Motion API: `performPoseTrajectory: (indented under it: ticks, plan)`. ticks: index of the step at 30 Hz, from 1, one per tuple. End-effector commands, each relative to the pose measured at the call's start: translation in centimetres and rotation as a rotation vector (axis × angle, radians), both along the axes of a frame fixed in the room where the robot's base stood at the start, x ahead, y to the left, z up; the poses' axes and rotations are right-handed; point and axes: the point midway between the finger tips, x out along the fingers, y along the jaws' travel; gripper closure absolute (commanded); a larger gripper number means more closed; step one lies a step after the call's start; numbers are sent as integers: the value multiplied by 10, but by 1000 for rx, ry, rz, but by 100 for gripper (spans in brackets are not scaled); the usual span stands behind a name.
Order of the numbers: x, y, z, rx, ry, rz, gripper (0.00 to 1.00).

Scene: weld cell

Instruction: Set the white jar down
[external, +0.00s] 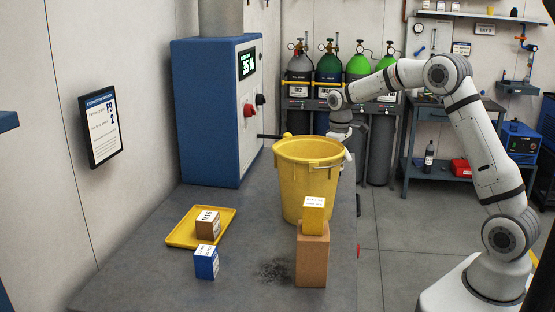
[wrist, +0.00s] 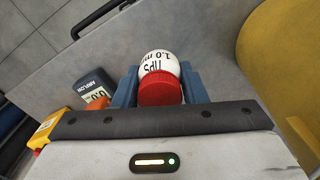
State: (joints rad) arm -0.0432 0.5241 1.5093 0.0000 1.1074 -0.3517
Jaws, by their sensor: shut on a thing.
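In the wrist view the white jar (wrist: 158,65) has a red lid (wrist: 160,89) and black print on its side. My gripper (wrist: 160,82) is shut on it, with one blue finger on each side. Grey table surface shows beyond the jar; I cannot tell whether the jar touches it. In the external view my arm reaches down behind the yellow bucket (external: 300,185). The bucket hides my fingers and the jar there.
In the wrist view a dark container with an orange top (wrist: 93,90) and a yellow item (wrist: 45,128) are left of the jar. The external view shows a yellow tray (external: 182,238) with a brown box, a blue box (external: 206,262), and a yellow box (external: 313,216) on a cardboard block (external: 312,262).

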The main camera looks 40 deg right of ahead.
Motion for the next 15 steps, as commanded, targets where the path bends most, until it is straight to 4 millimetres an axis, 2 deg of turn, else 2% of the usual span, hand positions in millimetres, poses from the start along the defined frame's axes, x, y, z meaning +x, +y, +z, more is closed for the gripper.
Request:
performPoseTrajectory:
  ticks: [3,11,14,15]
  plan:
    - [0,0,16,-1,-1,0,86]
    - [0,0,32,0,-1,0,86]
    - [1,0,57,0,-6,0,86]
    - [1,0,71,0,-8,0,86]
